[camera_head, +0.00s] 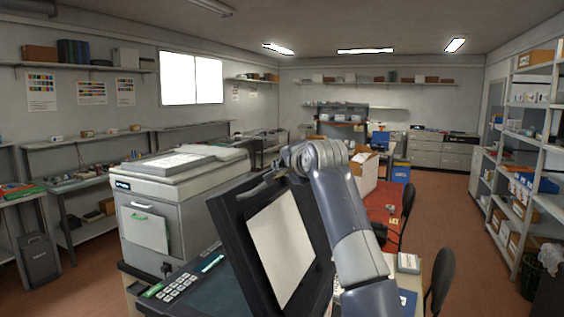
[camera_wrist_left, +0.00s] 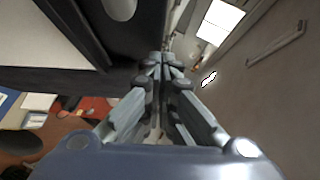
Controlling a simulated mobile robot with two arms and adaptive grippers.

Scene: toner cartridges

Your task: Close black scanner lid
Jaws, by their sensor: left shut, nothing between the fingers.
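The black scanner lid (camera_head: 237,232) stands raised and tilted in the middle of the head view, its white inner pad (camera_head: 283,243) facing right. The scanner's dark body with a keypad (camera_head: 174,287) shows below it at the left. My left arm rises on the lid's right side and bends over its top edge. My left gripper (camera_head: 258,188) is at that top edge, shut and empty; whether it touches the lid I cannot tell. In the left wrist view the shut fingers (camera_wrist_left: 165,72) lie close beside the dark lid (camera_wrist_left: 125,30). My right gripper is not in view.
A large grey copier (camera_head: 165,205) stands behind the scanner at the left. A red table (camera_head: 383,215) with a white box (camera_head: 364,173) and dark chairs (camera_head: 440,280) stand at the right. Shelves line the walls. Open floor lies at the right.

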